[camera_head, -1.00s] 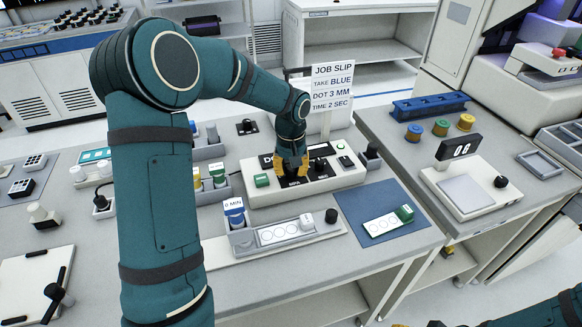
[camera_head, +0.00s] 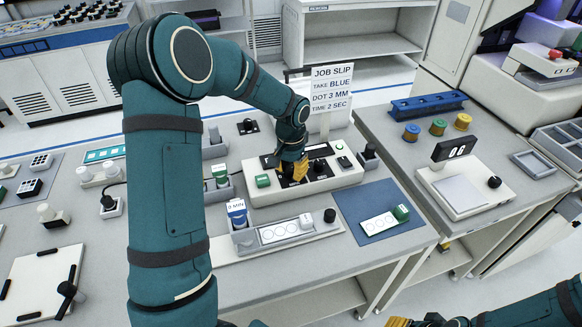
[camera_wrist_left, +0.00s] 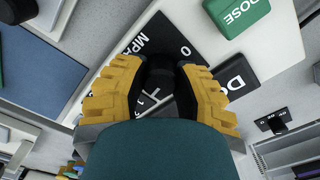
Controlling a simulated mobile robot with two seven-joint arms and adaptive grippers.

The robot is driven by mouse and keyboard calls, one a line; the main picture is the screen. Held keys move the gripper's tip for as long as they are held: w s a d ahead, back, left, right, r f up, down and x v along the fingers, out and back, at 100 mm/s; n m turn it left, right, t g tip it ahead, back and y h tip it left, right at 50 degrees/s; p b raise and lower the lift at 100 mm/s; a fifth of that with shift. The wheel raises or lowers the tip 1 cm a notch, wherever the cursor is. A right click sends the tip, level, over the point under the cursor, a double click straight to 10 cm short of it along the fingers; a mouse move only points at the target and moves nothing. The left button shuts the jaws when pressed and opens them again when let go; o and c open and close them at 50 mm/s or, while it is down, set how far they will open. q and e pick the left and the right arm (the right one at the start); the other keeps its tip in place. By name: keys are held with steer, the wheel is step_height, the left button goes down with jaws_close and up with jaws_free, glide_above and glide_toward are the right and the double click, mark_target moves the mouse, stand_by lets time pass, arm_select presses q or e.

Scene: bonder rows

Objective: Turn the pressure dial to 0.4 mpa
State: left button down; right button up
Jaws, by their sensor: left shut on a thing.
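My left gripper (camera_head: 292,170) points down onto the pale dispenser box (camera_head: 332,182) on the bench. In the left wrist view, its two yellow fingers (camera_wrist_left: 160,90) are shut on a black dial (camera_wrist_left: 165,68), one on each side. A black plate (camera_wrist_left: 178,40) marked MPA and 0 shows around the dial. The dial's pointer and most of its scale are hidden by the fingers, so I cannot read its setting. My right gripper (camera_head: 412,322) shows only partly at the bottom edge, away from the bench.
A green button block (camera_head: 263,181) sits left of the dial. The job slip (camera_head: 332,88) stands behind the box. A slide holder with a blue-white cup (camera_head: 237,212) is in front. A blue mat (camera_head: 352,199) lies to the right.

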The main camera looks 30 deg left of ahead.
mark_target(291, 168)
stand_by(0.5)
arm_select(q)
steer(key=c, duration=0.6)
jaws_free()
steer(key=shift+c, duration=0.2)
step_height(291, 168, up, 12)
